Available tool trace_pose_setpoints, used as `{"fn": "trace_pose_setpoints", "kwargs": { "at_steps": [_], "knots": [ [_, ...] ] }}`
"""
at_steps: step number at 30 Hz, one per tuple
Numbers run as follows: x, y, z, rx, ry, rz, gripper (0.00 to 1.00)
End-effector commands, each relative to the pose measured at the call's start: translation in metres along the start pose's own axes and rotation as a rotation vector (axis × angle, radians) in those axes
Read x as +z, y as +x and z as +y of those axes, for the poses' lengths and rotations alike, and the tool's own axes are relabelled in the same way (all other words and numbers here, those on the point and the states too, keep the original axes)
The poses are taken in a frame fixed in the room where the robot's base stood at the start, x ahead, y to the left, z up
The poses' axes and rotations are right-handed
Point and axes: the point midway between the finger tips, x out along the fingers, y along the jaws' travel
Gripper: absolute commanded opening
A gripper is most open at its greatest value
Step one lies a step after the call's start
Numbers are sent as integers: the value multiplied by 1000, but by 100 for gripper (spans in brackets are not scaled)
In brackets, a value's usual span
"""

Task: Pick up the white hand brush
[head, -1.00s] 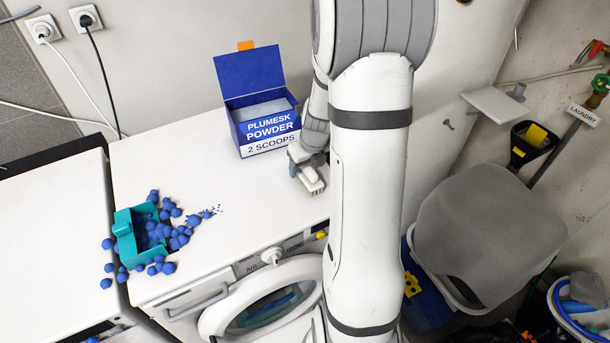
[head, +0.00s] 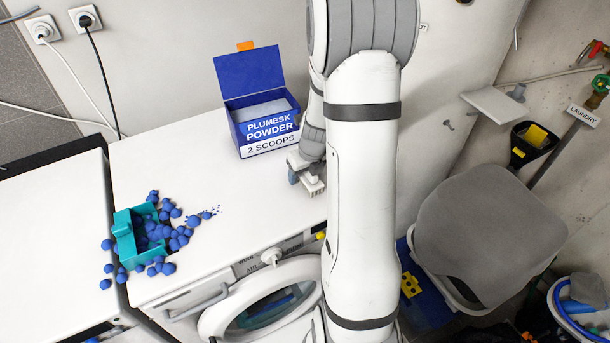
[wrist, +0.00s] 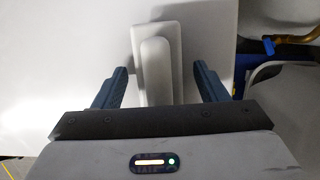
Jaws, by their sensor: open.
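The white hand brush (wrist: 155,48) shows in the wrist view as a pale long shape with a raised, rounded block along it. It lies on the white top of the washing machine. My gripper (wrist: 161,70) is open, with one dark blue finger on each side of the brush. A gap shows between the brush and each finger. The near end of the brush is hidden behind the gripper body. In the head view my gripper (head: 304,176) is low over the machine top, and my arm hides much of that area; I cannot clearly make out the brush there.
A blue powder box (head: 264,125) stands open close behind my gripper. A teal container (head: 128,240) with several blue balls spilled around it lies to the left. The washing machine door (head: 262,310) hangs open in front. A grey-lidded bin (head: 475,235) stands to the right.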

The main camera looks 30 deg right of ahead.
Motion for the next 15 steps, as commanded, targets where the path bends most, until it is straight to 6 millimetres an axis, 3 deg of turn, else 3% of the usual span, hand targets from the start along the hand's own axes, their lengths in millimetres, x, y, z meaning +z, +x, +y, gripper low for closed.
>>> {"fn": "trace_pose_setpoints", "kwargs": {
  "at_steps": [7, 15],
  "knots": [
    [0, 0, 0, 0, 0, 0, 66],
    [0, 0, 0, 1, 0, 1, 44]
  ]
}}
